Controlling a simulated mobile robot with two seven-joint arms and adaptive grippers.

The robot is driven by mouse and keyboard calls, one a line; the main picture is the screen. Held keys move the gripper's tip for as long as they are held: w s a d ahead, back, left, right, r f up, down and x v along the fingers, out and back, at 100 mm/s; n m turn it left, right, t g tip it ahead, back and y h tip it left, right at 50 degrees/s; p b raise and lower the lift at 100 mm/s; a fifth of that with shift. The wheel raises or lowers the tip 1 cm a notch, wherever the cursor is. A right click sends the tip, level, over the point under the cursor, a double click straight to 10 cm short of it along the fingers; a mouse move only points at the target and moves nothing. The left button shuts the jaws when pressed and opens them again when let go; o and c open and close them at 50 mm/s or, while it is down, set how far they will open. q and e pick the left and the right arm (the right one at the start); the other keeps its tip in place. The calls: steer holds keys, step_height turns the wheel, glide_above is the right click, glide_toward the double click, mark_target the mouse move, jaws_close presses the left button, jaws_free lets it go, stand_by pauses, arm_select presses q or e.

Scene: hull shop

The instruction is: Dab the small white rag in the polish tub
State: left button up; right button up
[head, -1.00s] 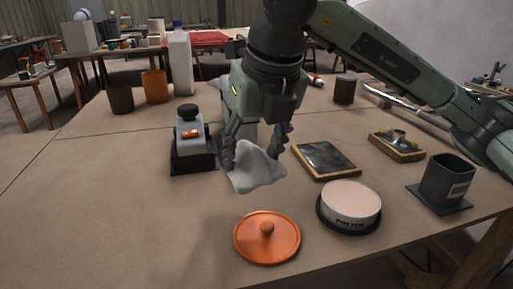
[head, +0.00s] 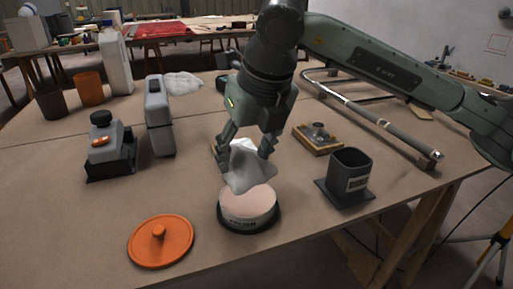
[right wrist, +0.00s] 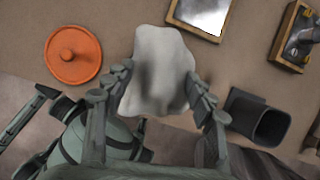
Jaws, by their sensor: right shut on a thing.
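My right gripper (head: 248,146) is shut on the small white rag (head: 252,168), which hangs crumpled below its fingers. The rag also fills the middle of the right wrist view (right wrist: 160,70). The polish tub (head: 248,209) is a round tub with pale pink contents and a dark base, uncovered. The rag's lower edge overlaps the tub's far rim in the head view; I cannot tell whether they touch. The tub is hidden behind the rag in the right wrist view. An orange lid (head: 160,242) lies on the table left of the tub.
A dark square cup (head: 349,175) stands right of the tub. A wood-framed block (head: 318,138) lies behind it. A grey bottle (head: 158,115) and a dark-based dispenser (head: 108,148) stand to the left. A metal tube frame (head: 375,115) lies at the right. The table's front is mostly clear.

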mark_target(246, 196)
steer(key=shift+d+f, duration=0.2)
steer(key=shift+d, duration=0.05)
steer(key=shift+f, duration=0.35)
step_height(246, 196, down, 3)
steer(key=shift+f+b, duration=0.2)
steer(key=shift+b, duration=0.35)
arm_select(q)
steer(key=shift+w+d+r, duration=0.1)
steer(key=shift+w+r, duration=0.1)
steer(key=shift+r, duration=0.55)
steer(key=shift+w+d+r, duration=0.1)
steer(key=shift+w+r, duration=0.05)
steer(key=shift+r, duration=0.55)
arm_select(e)
steer(key=shift+f, duration=0.8)
arm_select(q)
steer(key=shift+s+a+f, duration=0.1)
steer(key=shift+s, duration=0.05)
steer(key=shift+f+b, duration=0.6)
steer(key=shift+b, duration=0.2)
arm_select(e)
steer(key=shift+f, duration=0.5)
arm_select(q)
steer(key=shift+f+b, duration=0.55)
arm_select(e)
steer(key=shift+s+f, duration=0.1)
steer(key=shift+f, duration=0.15)
